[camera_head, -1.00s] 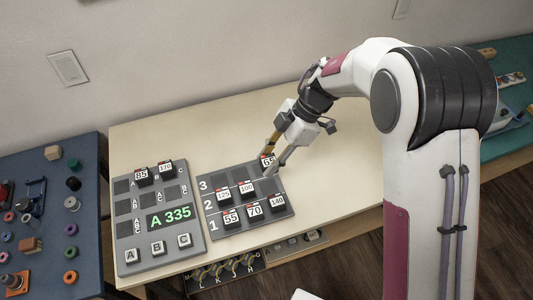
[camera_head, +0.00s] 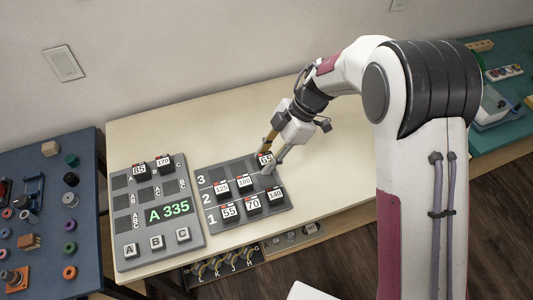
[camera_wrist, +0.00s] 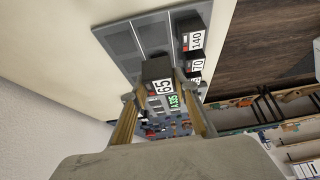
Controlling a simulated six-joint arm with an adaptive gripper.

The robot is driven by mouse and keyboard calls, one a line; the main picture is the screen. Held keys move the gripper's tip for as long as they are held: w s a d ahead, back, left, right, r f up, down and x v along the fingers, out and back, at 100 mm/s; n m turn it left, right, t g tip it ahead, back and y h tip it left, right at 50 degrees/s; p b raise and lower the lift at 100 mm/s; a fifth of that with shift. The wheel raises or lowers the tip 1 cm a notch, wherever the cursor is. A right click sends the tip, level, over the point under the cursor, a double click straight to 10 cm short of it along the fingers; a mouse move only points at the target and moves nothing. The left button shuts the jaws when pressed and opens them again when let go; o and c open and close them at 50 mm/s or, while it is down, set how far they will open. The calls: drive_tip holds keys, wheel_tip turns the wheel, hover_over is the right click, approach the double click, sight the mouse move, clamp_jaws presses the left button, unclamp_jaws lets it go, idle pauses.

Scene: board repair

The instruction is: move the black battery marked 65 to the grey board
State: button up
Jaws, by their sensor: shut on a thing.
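The black battery marked 65 (camera_head: 265,158) is at the far right corner of the dark numbered board, in row 3. My gripper (camera_head: 269,160) is shut on it, with a finger on each side. In the wrist view the battery 65 (camera_wrist: 158,79) sits between the two fingertips (camera_wrist: 160,95); I cannot tell whether it still touches the board. The grey board (camera_head: 190,217) with the green A 335 display stands to the left. It carries batteries 85 (camera_head: 139,170) and 170 (camera_head: 162,160) in its top row, with empty dark slots below.
The numbered board (camera_head: 215,174) also holds batteries 125 (camera_head: 221,186), 100 (camera_head: 244,181), 55 (camera_head: 230,210), 70 (camera_head: 252,204) and 140 (camera_head: 274,196). Keys A, B and C line the grey board's front. The cream table (camera_head: 340,170) is clear on the right.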

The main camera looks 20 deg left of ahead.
drive_tip(key=shift+f, duration=3.35)
drive_tip(key=shift+f, duration=0.5)
drive_tip(key=o, duration=1.2)
drive_tip(key=shift+o, duration=0.2)
drive_tip(key=v, duration=1.2)
